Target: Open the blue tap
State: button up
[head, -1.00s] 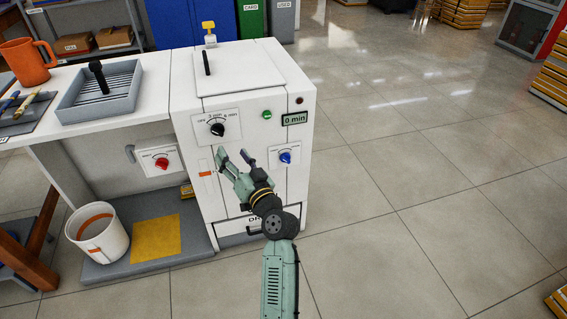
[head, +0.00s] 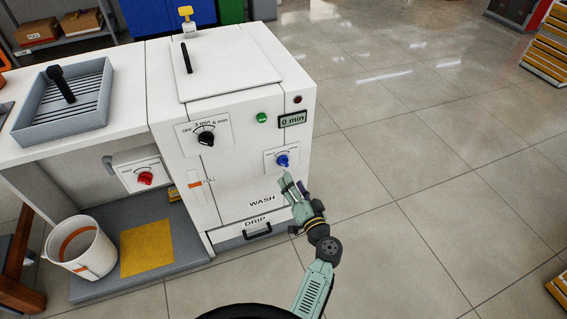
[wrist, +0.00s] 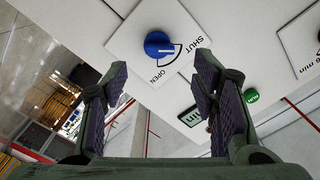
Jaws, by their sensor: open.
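The blue tap (head: 282,160) is a round knob on a white plate on the front of the white wash cabinet. In the wrist view the blue tap (wrist: 158,45) shows a white pointer mark beside an arc labelled SHUT and OPEN; the mark points along the SHUT side. My gripper (head: 290,180) is just below the tap in the head view, fingers pointing up at it. In the wrist view my gripper (wrist: 160,85) has its two fingers wide apart with nothing between them. The tap lies beyond the fingertips, and I see no contact.
A black dial (head: 206,139), green button (head: 262,118) and 0 min display (head: 292,120) are on the same cabinet. A red tap (head: 145,178) is to the left. A white bucket (head: 90,250) stands low left. The floor (head: 420,190) to the right is clear.

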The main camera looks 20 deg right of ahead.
aim_at(283, 162)
jog(key=w+p, duration=0.1)
jog(key=w, duration=0.7)
jog(key=shift+a, duration=0.15)
jog(key=c, duration=1.1)
